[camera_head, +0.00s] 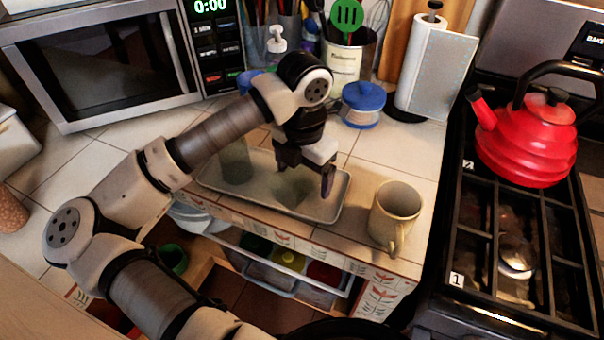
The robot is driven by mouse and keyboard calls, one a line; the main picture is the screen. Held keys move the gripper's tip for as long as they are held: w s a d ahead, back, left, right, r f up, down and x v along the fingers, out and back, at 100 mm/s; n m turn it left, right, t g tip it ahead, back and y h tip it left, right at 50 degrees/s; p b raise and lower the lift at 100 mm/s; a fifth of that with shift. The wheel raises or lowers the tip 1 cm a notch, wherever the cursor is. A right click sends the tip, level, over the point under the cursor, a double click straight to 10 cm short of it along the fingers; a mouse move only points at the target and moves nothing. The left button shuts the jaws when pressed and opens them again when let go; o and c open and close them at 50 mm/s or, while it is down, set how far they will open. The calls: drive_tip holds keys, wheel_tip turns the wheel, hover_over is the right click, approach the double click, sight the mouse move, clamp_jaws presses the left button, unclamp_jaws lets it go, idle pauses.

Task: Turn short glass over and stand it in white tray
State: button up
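The white tray (322,209) lies on the tiled counter near its front edge. A greenish see-through glass (291,190) is in the tray, just below my gripper (305,172); its outline is faint and I cannot tell which way up it is. A taller-looking clear glass (236,163) stands at the tray's left end, partly behind my arm. My gripper points down over the tray's right half. Its fingers are spread apart, with nothing clearly held between them.
A beige mug (396,214) stands right of the tray. A blue-lidded jar (362,105), a paper towel holder (430,70) and a utensil pot (349,55) stand behind. A red kettle (530,138) is on the stove. An open drawer (285,262) is below the counter.

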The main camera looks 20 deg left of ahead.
drive_tip(key=c, duration=1.3)
drive_tip(key=shift+o, duration=0.2)
